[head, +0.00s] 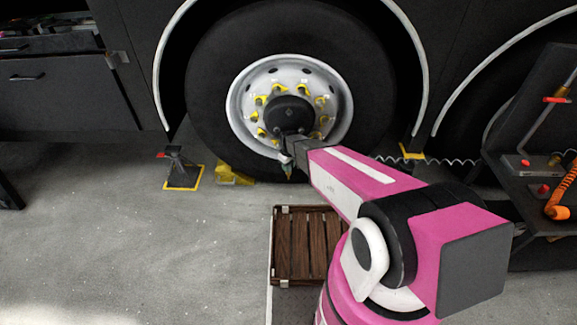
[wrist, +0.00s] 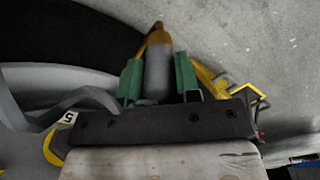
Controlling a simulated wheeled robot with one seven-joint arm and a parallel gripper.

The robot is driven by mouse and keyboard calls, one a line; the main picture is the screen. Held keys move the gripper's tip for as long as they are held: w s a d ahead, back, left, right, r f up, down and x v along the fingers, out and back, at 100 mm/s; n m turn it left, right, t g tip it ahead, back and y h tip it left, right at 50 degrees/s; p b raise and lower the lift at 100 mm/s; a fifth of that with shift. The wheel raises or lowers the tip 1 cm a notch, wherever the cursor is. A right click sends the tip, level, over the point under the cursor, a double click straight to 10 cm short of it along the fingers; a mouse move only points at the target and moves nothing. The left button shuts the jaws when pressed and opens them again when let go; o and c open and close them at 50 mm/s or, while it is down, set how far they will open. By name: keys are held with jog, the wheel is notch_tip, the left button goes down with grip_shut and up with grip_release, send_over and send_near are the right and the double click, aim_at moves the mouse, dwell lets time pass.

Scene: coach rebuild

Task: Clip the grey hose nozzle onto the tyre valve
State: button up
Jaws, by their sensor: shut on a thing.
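My gripper (head: 287,166) is in front of the lower rim of the big wheel (head: 335,100). In the wrist view its green fingertips (wrist: 158,78) are shut on the grey hose nozzle (wrist: 157,75), one on each side. The nozzle is a grey cylinder with a brownish-yellow piece at its far end. The tyre (wrist: 75,35) and the grey wheel rim (wrist: 60,80) lie to the left of it. I cannot make out the tyre valve in either view. In the head view the nozzle is too small to tell from the gripper.
A thin coiled hose (head: 440,161) runs to the right behind my arm. A yellow chock (head: 234,175) and a black stand (head: 180,168) are left of the tyre's foot. A slatted wooden pallet (head: 305,245) lies in front. A bench (head: 530,175) stands right. The floor at left is clear.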

jog(key=shift+f, duration=0.65)
jog(key=o, duration=1)
jog(key=shift+o, duration=0.2)
notch_tip(320, 180, up, 11)
jog(key=shift+f, duration=0.1)
jog(key=s+d+r+m, duration=0.8)
jog(key=s+d+r, duration=0.9)
jog(key=s+d, duration=0.1)
jog(key=shift+s+d+m, duration=0.3)
jog(key=shift+s+d, duration=0.05)
jog(key=shift+d, duration=0.2)
jog(key=shift+c, duration=0.2)
